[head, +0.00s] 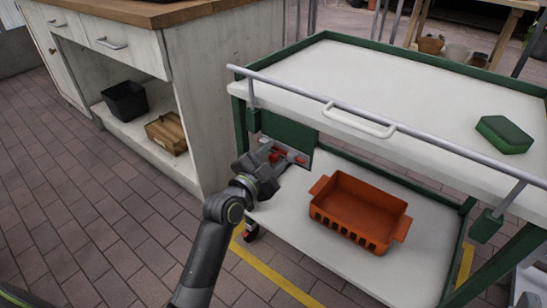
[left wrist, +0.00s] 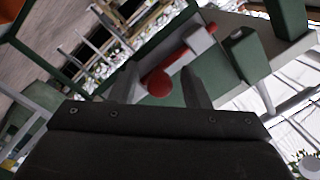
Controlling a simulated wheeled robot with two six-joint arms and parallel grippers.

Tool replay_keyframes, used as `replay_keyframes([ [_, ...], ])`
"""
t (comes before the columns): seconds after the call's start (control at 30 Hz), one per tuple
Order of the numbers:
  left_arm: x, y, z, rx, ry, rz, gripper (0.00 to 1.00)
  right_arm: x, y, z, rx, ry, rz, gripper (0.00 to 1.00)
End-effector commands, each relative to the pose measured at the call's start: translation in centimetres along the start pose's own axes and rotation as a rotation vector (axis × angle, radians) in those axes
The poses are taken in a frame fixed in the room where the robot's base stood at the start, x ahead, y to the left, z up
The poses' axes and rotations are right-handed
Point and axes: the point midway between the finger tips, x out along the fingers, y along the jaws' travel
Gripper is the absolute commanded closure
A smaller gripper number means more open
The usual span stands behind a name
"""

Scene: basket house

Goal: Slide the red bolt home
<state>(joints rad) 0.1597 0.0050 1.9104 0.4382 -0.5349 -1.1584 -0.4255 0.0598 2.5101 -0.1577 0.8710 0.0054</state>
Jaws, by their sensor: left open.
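The red bolt (head: 295,158) is mounted on a dark green plate (head: 290,131) at the left end of the cart, below its top. In the left wrist view the bolt (left wrist: 176,66) runs through a grey bracket (left wrist: 201,40), and its round knob faces the camera. My left gripper (head: 268,161) is open in front of the plate. In the left wrist view its two fingers (left wrist: 163,88) stand on either side of the knob, and I cannot tell whether they touch it. My right gripper is not in view.
The cart has a white top with a silver rail (head: 300,91) and white handle (head: 360,119) above the bolt. A green sponge (head: 503,134) lies on top. An orange basket (head: 360,208) sits on the lower shelf. A cabinet (head: 215,105) stands close on the left.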

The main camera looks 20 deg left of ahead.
Motion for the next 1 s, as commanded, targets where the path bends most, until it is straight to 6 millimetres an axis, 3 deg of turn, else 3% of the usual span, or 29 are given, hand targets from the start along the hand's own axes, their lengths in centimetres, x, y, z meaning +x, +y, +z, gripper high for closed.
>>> replay_keyframes([
  [0.1,0.0,0.0,0.0,0.000,0.000,0.000,0.59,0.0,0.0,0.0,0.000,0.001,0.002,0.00],
  [0.43,0.0,0.0,0.0,-0.001,0.000,0.000,1.00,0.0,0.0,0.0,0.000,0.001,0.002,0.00],
  [0.67,0.0,-0.2,0.2,-0.003,0.001,0.000,1.00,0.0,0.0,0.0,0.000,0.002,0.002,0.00],
  [1.0,0.3,-2.5,2.5,-0.005,0.002,0.000,1.00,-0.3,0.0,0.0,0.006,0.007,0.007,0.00],
])
